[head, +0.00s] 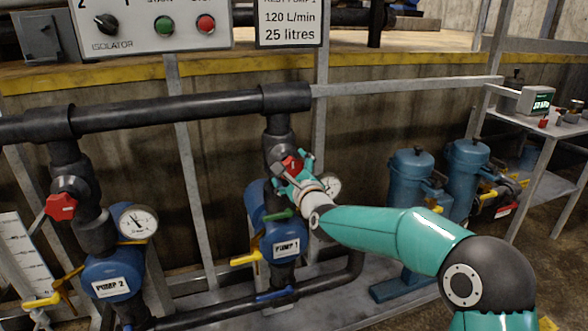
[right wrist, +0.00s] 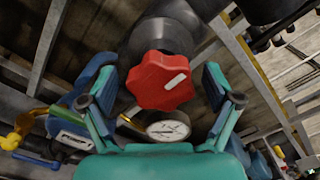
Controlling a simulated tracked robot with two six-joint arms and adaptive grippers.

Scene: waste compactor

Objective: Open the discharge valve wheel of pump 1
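The red discharge valve wheel of pump 1 (head: 292,164) sits on the black vertical pipe above the blue pump 1 body (head: 287,238). My right gripper (head: 291,170) is at this wheel, its arm coming in from the right. In the right wrist view the wheel (right wrist: 160,80) has a white mark and lies between the two spread fingers of my right gripper (right wrist: 157,92), with gaps on both sides. The pump 1 gauge (right wrist: 168,128) shows below the wheel. My left gripper is not in view.
Pump 2 (head: 112,280), with its own red wheel (head: 61,206) and gauge (head: 138,222), stands to the left. A yellow lever (head: 246,260) is beside pump 1. Blue canisters (head: 411,175) stand to the right. A black horizontal pipe (head: 170,112) runs above.

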